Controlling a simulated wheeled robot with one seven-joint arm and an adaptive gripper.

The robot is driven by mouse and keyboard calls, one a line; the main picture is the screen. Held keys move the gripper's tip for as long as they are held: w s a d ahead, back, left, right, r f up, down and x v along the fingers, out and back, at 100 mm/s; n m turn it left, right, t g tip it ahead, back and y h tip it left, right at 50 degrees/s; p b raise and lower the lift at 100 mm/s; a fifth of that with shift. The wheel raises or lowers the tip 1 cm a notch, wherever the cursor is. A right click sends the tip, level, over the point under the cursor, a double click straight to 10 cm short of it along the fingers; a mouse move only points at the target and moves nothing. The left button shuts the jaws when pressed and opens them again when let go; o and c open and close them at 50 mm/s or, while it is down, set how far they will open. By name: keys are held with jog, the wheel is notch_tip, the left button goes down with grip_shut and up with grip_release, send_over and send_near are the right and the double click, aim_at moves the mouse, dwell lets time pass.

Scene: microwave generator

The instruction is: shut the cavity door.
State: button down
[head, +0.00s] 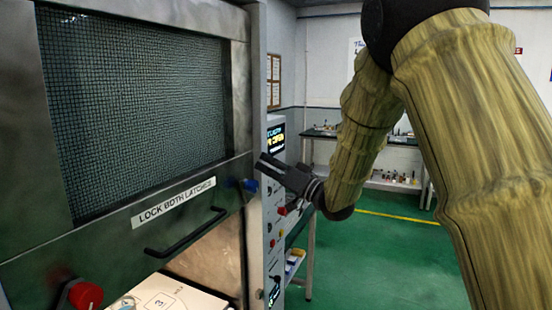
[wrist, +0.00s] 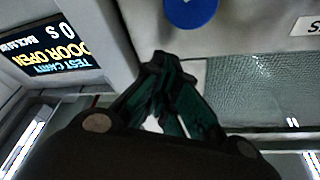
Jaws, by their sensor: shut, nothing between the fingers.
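The cavity door (head: 195,175) is a dark metal panel with a mesh window (head: 130,105) and a "LOCK BOTH LATCHES" label. It stands raised, with the lit cavity (head: 215,262) showing below its lower edge. A black bar handle (head: 188,235) is on its lower part. A red latch knob (head: 86,295) is at lower left and a blue latch knob (head: 250,185) at lower right. The blue knob also shows in the wrist view (wrist: 190,10). My gripper (head: 263,162) is shut and empty, just right of the door's right edge, near the blue knob; contact cannot be told.
A control panel (head: 274,215) with buttons is right of the door; its display (wrist: 45,40) reads "DOOR OPEN". A white board marked 3 (head: 165,298) lies in the cavity. Benches (head: 375,140) stand behind my arm. Green floor (head: 390,260) is clear at right.

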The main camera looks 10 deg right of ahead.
jog(key=shift+s+a+f+p, duration=0.2)
jog(key=shift+s+f+p, duration=0.1)
jog(key=shift+f, duration=0.3)
jog(key=shift+s+a+f+p, duration=0.15)
jog(key=shift+s+f, duration=0.1)
jog(key=shift+f, duration=0.3)
